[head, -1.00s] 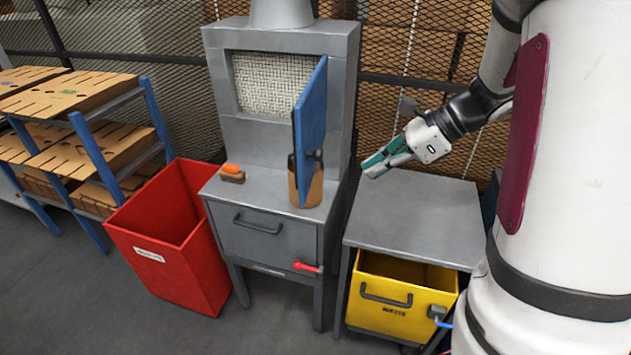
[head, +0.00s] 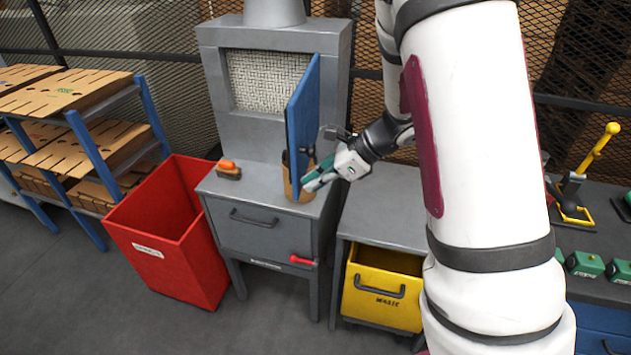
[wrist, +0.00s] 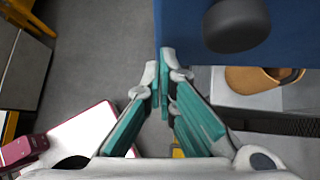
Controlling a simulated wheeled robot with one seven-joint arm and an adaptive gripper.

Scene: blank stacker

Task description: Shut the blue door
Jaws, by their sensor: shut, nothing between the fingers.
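The blue door (head: 303,110) stands swung open at the right side of the grey cabinet's (head: 213,60) opening, jutting toward the front. The pale woven-looking back inside the opening (head: 262,80) is exposed. A dark round knob (head: 308,150) is on the door's right-hand face; it shows large in the wrist view (wrist: 237,25). My gripper (head: 308,184) is shut and empty, at the right of the door's lower part. In the wrist view its green-padded fingers (wrist: 165,65) are close to the door's edge (wrist: 185,20); whether they touch it I cannot tell.
A brown cup-like holder (head: 292,180) stands on the cabinet's ledge under the door. A red bin (head: 170,235) stands left, a grey side table (head: 385,215) with a yellow waste drawer (head: 383,295) right. The side table's top is clear.

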